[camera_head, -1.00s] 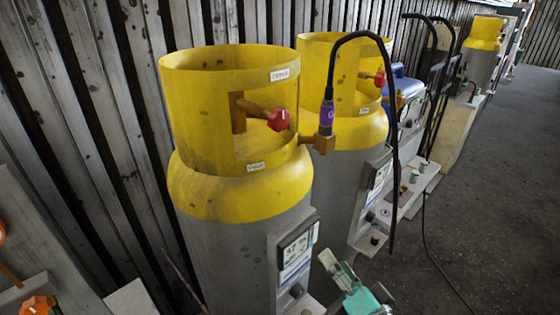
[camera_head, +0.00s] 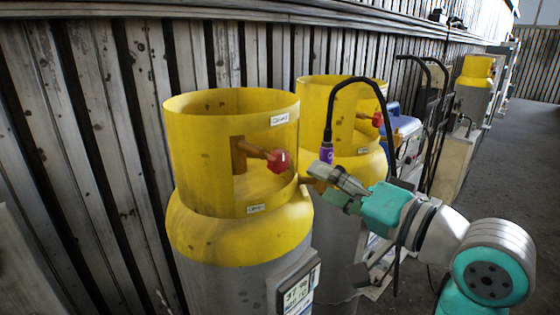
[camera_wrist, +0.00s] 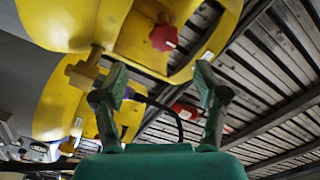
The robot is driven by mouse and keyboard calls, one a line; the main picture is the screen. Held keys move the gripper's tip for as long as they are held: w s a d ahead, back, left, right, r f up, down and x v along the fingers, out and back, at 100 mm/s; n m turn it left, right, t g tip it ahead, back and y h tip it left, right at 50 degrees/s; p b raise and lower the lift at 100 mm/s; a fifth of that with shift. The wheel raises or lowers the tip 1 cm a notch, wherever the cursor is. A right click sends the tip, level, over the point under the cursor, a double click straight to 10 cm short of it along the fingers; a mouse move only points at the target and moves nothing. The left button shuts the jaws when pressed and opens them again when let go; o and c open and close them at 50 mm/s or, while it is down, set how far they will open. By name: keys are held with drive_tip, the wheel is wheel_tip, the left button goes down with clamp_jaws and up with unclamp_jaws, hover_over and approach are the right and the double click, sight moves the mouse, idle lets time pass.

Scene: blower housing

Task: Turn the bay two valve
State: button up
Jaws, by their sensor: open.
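The near grey cylinder has a yellow collar (camera_head: 185,140) with a red valve knob (camera_head: 279,160) on a brass stem in its opening. A second yellow-collared cylinder (camera_head: 312,100) stands behind it with its own red knob (camera_head: 377,119). The labels are too small to read, so I cannot tell which is bay two. My gripper (camera_head: 322,182) is open and empty, right of the near collar. In the wrist view, my gripper (camera_wrist: 160,82) has its fingers apart, with a red knob (camera_wrist: 165,37) beyond them, not between them.
A black hose with a purple connector (camera_head: 326,153) arches down close to my gripper. A brass fitting (camera_wrist: 84,70) sticks out near one finger in the wrist view. Open floor (camera_head: 530,160) lies to the right.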

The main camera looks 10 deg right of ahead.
sight(283, 162)
drive_tip(key=x, duration=1)
drive_tip(key=shift+w+a+r, duration=0.25)
drive_tip(key=shift+r, duration=0.1)
drive_tip(key=c, duration=1.1)
drive_tip(key=shift+c, duration=0.2)
